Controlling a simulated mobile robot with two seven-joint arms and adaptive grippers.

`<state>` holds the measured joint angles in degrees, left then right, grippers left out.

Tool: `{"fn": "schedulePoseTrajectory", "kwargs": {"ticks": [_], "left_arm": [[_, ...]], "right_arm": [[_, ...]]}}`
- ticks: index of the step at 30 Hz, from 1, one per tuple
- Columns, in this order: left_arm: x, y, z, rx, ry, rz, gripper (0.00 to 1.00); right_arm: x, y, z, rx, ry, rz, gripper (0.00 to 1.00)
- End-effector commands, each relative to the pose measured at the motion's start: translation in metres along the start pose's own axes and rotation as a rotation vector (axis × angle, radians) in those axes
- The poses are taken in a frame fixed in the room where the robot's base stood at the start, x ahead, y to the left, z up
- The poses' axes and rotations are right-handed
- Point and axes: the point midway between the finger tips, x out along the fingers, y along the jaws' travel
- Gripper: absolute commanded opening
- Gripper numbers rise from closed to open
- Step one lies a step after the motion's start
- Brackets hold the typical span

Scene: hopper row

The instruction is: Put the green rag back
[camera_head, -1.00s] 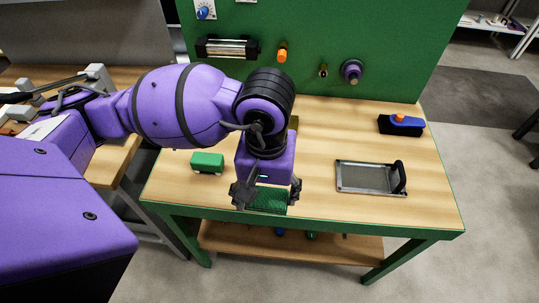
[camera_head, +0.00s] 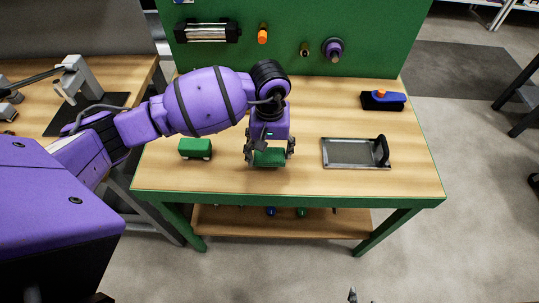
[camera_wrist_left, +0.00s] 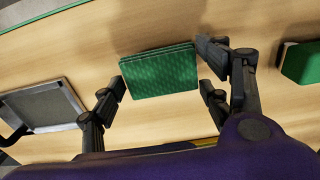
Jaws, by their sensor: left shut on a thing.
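The green rag (camera_head: 269,158) is a folded, patterned cloth. It sits between the fingers of my left gripper (camera_head: 270,150), which is shut on it over the front middle of the wooden bench. In the left wrist view the rag (camera_wrist_left: 160,70) lies between the two dark fingers of the left gripper (camera_wrist_left: 165,88). I cannot tell whether the rag touches the bench top. A small grey tip at the bottom edge of the head view looks like part of my right gripper (camera_head: 352,295); its jaws cannot be made out.
A green block (camera_head: 195,147) stands left of the gripper on the bench (camera_head: 230,182). A metal tray with a black handle (camera_head: 355,166) lies to the right. A black-and-blue item with an orange knob (camera_head: 383,101) is at the back right. A green pegboard (camera_head: 380,40) rises behind.

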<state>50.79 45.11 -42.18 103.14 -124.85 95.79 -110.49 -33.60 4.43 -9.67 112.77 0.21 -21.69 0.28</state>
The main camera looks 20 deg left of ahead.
Motion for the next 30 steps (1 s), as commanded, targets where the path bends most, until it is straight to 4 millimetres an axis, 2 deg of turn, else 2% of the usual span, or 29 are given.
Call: {"fn": "schedulePoseTrajectory", "kwargs": {"ticks": [1,4,17,18,21,30], "left_arm": [[0.01,0.0,0.003,-0.001,-0.007,0.0,0.4],[0.023,0.0,0.003,-0.001,-0.005,-0.001,0.4],[0.032,-0.001,0.002,0.001,-0.004,-0.001,0.4],[0.031,0.0,0.002,0.001,-0.003,-0.001,0.75],[0.03,0.0,0.002,0.0,-0.003,0.0,0.88],[0.03,0.0,0.002,0.0,-0.003,-0.001,0.88]], "right_arm": [[0.0,0.001,0.0,-0.001,0.0,0.001,0.4],[-0.001,0.002,0.0,-0.004,0.0,0.002,0.4],[0.0,0.003,0.007,-0.014,-0.009,0.0,0.4],[0.0,0.003,0.006,-0.014,-0.007,0.0,0.4],[-0.001,0.003,0.005,-0.014,-0.005,0.0,0.4],[0.0,-0.001,0.002,-0.001,0.0,-0.001,0.4]]}}
